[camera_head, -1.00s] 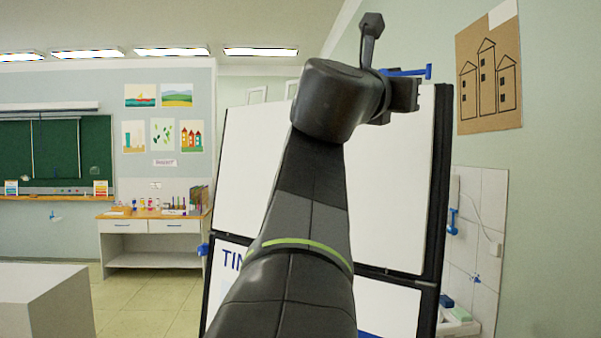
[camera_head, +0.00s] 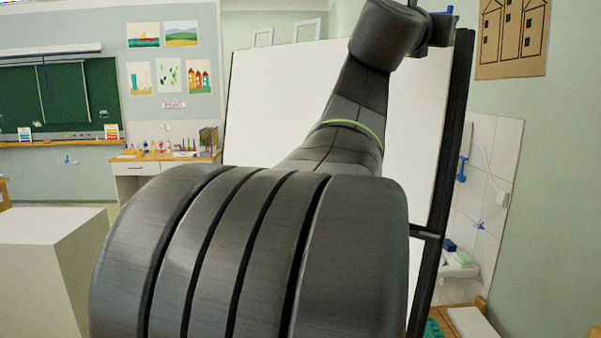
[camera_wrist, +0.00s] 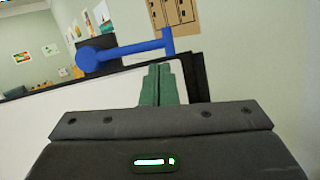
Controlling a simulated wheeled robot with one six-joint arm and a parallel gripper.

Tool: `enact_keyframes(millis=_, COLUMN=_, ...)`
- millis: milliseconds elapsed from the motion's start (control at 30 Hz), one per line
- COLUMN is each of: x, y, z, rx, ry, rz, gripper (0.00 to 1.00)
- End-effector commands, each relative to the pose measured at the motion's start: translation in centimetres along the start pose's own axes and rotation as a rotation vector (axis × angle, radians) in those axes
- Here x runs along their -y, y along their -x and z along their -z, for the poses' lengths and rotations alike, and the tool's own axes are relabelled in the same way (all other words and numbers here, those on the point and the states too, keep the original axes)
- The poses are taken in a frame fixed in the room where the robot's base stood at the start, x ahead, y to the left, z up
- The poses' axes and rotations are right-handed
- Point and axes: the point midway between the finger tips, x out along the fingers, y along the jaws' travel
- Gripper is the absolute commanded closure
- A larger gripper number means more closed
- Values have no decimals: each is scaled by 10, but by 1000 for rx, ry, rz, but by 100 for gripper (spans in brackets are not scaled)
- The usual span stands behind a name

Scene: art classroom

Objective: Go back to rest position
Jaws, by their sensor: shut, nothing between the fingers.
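My gripper shows in the camera_wrist view with its two greenish fingers (camera_wrist: 160,84) together and nothing between them. In the camera_head view my arm rises across the middle, and its end is near the top edge, in front of the whiteboard's upper right. The whiteboard (camera_head: 285,100) stands behind the arm, with a dark frame. In the camera_wrist view, a blue bar with a round knob (camera_wrist: 130,48) shows beyond the fingers at the board's edge. I cannot tell the gap between them.
A white block (camera_head: 45,245) stands at the left. A desk (camera_head: 135,169) with art supplies is by the far wall, near a green chalkboard (camera_head: 75,95). A tiled panel (camera_head: 490,165) and a sink (camera_head: 458,265) are at the right. Floor shows between block and desk.

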Motion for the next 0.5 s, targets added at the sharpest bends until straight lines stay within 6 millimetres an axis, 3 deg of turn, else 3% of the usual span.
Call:
enact_keyframes(millis=200, x=-2, y=-3, z=-17, rx=1, ry=0, rz=0, gripper=100)
enact_keyframes(millis=500, x=0, y=-2, z=-17, rx=1, ry=0, rz=0, gripper=100)
